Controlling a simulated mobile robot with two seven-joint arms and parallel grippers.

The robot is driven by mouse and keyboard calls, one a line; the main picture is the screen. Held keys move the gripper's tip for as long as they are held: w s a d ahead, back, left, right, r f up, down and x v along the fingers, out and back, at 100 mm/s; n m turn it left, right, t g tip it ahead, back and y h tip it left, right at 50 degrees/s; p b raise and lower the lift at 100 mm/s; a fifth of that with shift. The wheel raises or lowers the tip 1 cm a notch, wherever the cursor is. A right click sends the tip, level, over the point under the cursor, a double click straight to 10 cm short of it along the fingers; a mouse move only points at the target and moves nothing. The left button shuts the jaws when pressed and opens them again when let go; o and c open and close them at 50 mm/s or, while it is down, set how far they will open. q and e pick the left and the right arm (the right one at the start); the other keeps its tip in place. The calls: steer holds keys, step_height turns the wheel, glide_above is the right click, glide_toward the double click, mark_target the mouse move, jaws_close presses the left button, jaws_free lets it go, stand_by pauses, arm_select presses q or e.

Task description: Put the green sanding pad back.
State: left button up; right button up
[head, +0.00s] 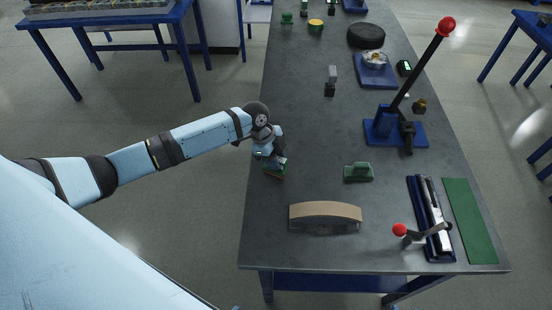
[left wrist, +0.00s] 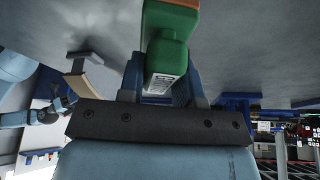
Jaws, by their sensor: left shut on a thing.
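My left gripper (head: 270,160) is shut on a green sanding pad (head: 274,172), low over or on the grey table near its left edge; whether the pad touches the table I cannot tell. In the left wrist view the green sanding pad (left wrist: 168,55) sticks out from between the fingers, with a pale label near the grip and a brown-orange edge at the far end. A second green block (head: 358,173) lies on the table to the right of the gripper. My right gripper does not show.
A curved tan-topped block (head: 325,213) stands on the table (head: 310,130) in front. A blue-based tester with a red-knobbed lever (head: 395,128), a blue rail device (head: 432,220) and a green mat (head: 470,220) are to the right. The table's middle is mostly clear.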

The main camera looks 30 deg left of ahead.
arm_select(q)
steer(key=shift+f, duration=0.3)
steer(key=shift+f, duration=0.2)
steer(key=o, duration=0.9)
steer(key=shift+r, duration=0.15)
steer(key=b+v, duration=0.1)
steer(key=v, duration=1.1)
